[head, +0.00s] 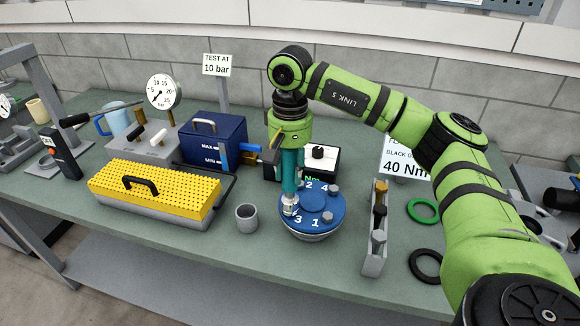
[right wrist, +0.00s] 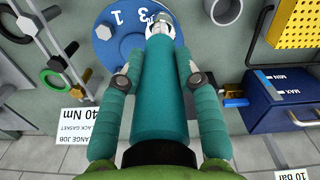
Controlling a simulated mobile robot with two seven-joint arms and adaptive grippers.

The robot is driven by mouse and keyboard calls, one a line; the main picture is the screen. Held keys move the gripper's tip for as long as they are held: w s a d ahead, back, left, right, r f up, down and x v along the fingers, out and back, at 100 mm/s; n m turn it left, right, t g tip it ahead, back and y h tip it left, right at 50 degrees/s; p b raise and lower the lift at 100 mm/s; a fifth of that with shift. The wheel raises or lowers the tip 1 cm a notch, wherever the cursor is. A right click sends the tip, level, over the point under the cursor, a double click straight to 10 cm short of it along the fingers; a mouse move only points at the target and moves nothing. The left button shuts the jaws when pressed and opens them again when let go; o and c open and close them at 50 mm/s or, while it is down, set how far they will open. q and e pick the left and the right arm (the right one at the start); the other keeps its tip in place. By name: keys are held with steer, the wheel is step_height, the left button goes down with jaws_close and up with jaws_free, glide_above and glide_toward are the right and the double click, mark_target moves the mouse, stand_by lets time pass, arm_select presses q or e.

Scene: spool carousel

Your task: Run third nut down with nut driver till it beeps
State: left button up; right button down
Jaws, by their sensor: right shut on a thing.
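My right gripper (right wrist: 158,78) is shut on the teal nut driver (right wrist: 160,95), with one finger on each side of its body. In the head view the driver (head: 289,172) stands about upright, its silver socket (head: 290,205) down at the stud position beside the numeral 3 on the blue flange (head: 312,231). The socket hides the nut there, and I cannot tell how far down the nut sits. Silver nuts show near the numerals 4 (head: 332,190) and 1 (head: 327,217). The position by 2 is largely hidden by the driver. My left gripper is not in view.
A grey cup (head: 246,218) stands left of the flange. A small controller marked Nm (head: 322,160) is behind it, partly hidden. A tool rack (head: 375,250) and green (head: 423,210) and black (head: 425,266) rings lie right. A yellow perforated-cover box (head: 155,189) and blue tank (head: 212,140) are left.

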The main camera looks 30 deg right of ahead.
steer(key=shift+f+b, duration=0.35)
steer(key=shift+b, duration=0.05)
stand_by(0.9)
steer(key=shift+s+a+f, duration=0.1)
steer(key=shift+s+f, duration=0.05)
steer(key=shift+f, duration=0.15)
stand_by(0.6)
steer(key=shift+r, duration=0.1)
steer(key=shift+w+r+p, duration=0.2)
steer(key=shift+r+p, duration=0.5)
steer(key=shift+r, duration=0.5)
steer(key=shift+r+p, duration=1.55)
steer(key=shift+r, duration=0.8)
